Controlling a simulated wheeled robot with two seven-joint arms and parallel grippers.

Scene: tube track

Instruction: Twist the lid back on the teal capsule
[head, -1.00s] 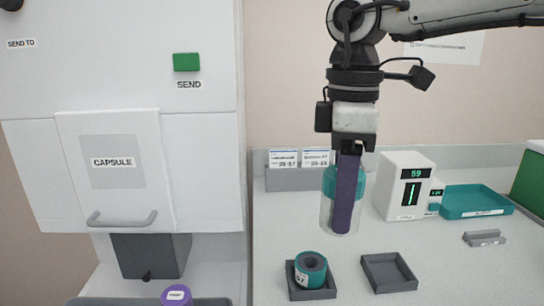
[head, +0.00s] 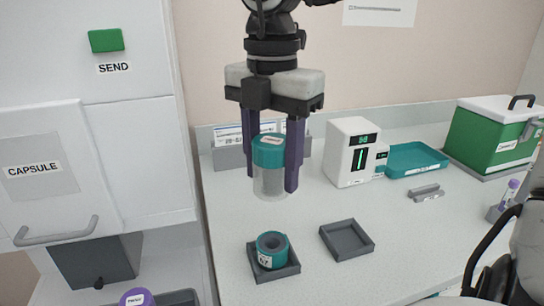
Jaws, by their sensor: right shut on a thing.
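My right gripper (head: 272,188) points straight down with its two purple fingers on either side of a clear cylinder with a teal top (head: 269,153), and is shut on it. This capsule part hangs upright in the air, above the short teal capsule part (head: 271,243) in the picture and apart from it. The short part is a round teal ring with a grey lined opening facing up and a white label on its side. It sits in a small grey tray (head: 283,271). I cannot tell for sure which part is the lid. My left gripper is not in view.
An empty grey tray (head: 347,251) lies to the right. Behind are a white device (head: 345,170), a teal tray (head: 413,170) and a green box (head: 478,138). A purple-capped item (head: 137,297) is at bottom left, below the cabinet with the CAPSULE door (head: 60,200).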

